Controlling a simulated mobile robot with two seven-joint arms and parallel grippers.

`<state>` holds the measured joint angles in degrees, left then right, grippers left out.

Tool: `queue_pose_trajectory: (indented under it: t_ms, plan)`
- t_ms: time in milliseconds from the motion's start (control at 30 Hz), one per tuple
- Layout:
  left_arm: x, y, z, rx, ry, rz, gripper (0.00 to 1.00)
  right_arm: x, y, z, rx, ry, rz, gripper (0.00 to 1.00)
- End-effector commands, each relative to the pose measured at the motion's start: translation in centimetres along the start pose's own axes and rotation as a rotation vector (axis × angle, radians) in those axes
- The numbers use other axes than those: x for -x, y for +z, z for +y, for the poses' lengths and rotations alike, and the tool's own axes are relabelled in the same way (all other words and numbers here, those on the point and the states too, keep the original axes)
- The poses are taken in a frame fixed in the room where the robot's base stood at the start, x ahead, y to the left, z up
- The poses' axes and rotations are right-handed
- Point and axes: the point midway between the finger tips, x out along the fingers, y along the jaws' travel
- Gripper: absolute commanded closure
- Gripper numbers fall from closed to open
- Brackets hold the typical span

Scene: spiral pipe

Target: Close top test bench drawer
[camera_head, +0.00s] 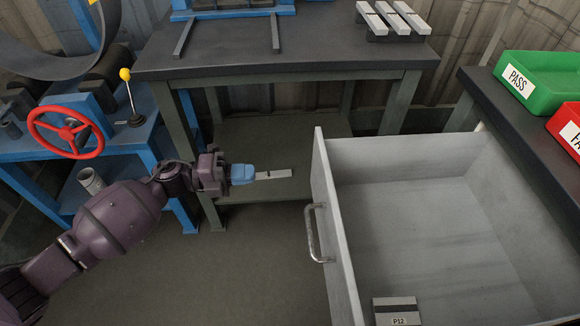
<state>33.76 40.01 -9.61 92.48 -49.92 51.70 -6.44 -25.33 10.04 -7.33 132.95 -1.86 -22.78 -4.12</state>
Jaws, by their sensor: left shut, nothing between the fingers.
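The drawer (452,215) is a grey metal box, pulled well out from under the dark-topped bench (520,125) on the right. Its front panel (328,215) faces left and carries a curved metal handle (313,235). A small block labelled P12 (392,310) lies in the drawer's near corner. My left gripper (290,174) is shut and empty. It is left of the front panel and above the handle in the picture, with a small gap between fingertips and panel. My right gripper is not in view.
A dark table (300,50) stands behind, bearing several light bars (393,18). A blue machine with a red handwheel (66,132) and yellow-knobbed lever (130,95) is at left. Green PASS (540,80) and red (568,128) bins sit on the right bench. The floor left of the drawer is clear.

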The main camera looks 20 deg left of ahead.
Motion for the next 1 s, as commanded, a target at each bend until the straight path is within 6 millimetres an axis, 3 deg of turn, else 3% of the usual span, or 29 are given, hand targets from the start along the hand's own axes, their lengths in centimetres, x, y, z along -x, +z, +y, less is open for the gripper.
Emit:
queue_pose_trajectory:
  t_ms: [700, 1000]
  plan:
    - [-11.3, 0.0, 0.0, 0.003, -0.005, -0.001, 1.00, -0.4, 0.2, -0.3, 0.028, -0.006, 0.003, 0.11]
    - [-13.6, 0.0, -0.1, 0.002, -0.003, -0.002, 1.00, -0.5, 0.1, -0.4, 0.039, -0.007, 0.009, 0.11]
